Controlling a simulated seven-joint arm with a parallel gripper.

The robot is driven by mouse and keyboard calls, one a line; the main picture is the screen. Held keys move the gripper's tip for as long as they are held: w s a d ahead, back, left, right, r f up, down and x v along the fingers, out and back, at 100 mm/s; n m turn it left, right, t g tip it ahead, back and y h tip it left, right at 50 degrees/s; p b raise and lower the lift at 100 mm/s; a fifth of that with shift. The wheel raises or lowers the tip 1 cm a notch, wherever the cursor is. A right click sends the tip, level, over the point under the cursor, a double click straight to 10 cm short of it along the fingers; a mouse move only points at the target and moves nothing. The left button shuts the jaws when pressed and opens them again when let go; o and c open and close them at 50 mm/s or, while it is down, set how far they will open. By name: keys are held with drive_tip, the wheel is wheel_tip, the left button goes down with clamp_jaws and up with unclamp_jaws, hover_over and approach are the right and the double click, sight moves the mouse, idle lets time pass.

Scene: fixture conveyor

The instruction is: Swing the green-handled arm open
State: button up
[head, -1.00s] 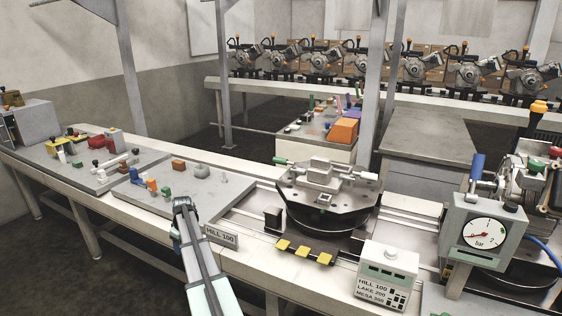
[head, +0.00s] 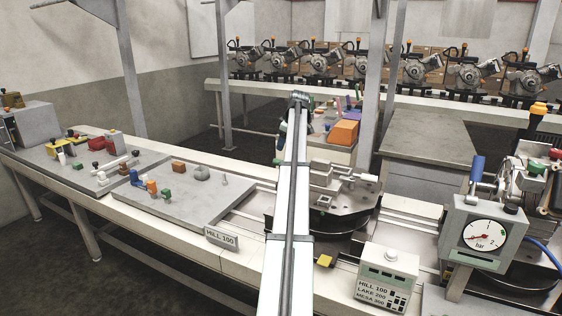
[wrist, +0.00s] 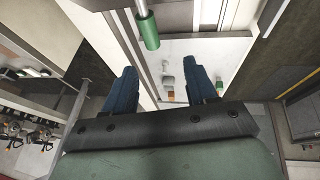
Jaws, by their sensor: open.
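The green handle (wrist: 148,30) shows in the wrist view as a green grip on the end of a pale rod. It lies at the top of the picture, ahead of my fingers and not between them. My gripper (wrist: 162,72) is open, with its two dark blue fingers apart and nothing held. In the head view my arm crosses in front of the fixture (head: 350,200) on its round turntable. The arm hides the left part of the fixture and most of the green handle. My fingertips cannot be made out there.
A grey plate (head: 200,205) with small coloured parts lies to the left. A white box (head: 388,277) with a display and a pressure gauge (head: 485,234) stand at the front right. A yellow pad (head: 324,261) lies beside my arm.

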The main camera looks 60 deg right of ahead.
drive_tip(key=x, duration=0.4)
drive_tip(key=d+x, duration=0.1)
drive_tip(key=x, duration=0.2)
drive_tip(key=s+x, duration=0.1)
drive_tip(key=x, duration=0.3)
drive_tip(key=shift+d+f, duration=0.35)
drive_tip(key=shift+d, duration=0.05)
drive_tip(key=shift+c, duration=0.2)
clamp_jaws()
idle(0.5)
